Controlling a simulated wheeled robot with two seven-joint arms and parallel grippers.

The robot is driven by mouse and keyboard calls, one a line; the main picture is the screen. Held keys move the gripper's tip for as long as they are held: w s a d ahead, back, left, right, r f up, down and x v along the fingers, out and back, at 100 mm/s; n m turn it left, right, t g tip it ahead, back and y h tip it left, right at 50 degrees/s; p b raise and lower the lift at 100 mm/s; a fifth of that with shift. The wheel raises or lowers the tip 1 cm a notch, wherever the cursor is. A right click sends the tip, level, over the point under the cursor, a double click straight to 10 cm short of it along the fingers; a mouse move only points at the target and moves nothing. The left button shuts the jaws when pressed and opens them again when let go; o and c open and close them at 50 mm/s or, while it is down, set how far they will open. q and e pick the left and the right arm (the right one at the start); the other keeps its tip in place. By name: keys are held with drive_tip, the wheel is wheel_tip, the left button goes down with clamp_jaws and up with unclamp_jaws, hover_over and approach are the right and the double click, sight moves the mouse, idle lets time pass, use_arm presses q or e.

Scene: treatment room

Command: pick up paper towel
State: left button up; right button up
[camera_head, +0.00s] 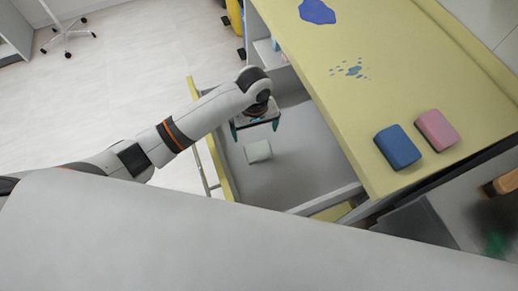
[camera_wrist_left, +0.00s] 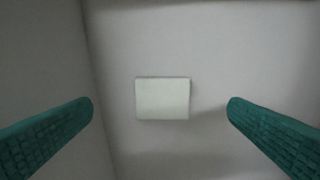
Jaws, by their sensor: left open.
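A small pale block, which looks like the paper towel (camera_head: 258,151), lies on the grey floor of an open drawer (camera_head: 300,165). In the left wrist view the paper towel (camera_wrist_left: 162,98) is a whitish rectangle between the two green fingers, apart from both. My left gripper (camera_head: 256,125) is open and empty above the drawer, slightly beyond the paper towel in the head view. It also shows in the left wrist view (camera_wrist_left: 160,110), with its fingers wide apart. My right gripper is not in view.
The yellow counter (camera_head: 350,110) stands right of the drawer. A blue block (camera_head: 398,147) and a pink block (camera_head: 436,130) lie on it, near a blue spill (camera_head: 317,11) and blue drops. The drawer's yellow front (camera_head: 212,150) and its walls bound the space. A wheeled stand (camera_head: 66,32) is far left.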

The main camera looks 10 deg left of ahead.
sight(257, 147)
use_arm(q)
wheel_tip(257, 147, down, 3)
drive_tip(key=shift+s+r, duration=0.15)
drive_tip(key=shift+f, duration=0.35)
drive_tip(key=f, duration=0.5)
drive_tip(key=shift+s+d, duration=0.1)
drive_tip(key=shift+d, duration=0.2)
drive_tip(key=shift+f, duration=0.2)
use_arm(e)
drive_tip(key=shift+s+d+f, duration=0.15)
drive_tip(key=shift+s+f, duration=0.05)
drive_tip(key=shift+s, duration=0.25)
use_arm(q)
drive_tip(key=shift+c, duration=0.6)
drive_tip(key=c, duration=0.9)
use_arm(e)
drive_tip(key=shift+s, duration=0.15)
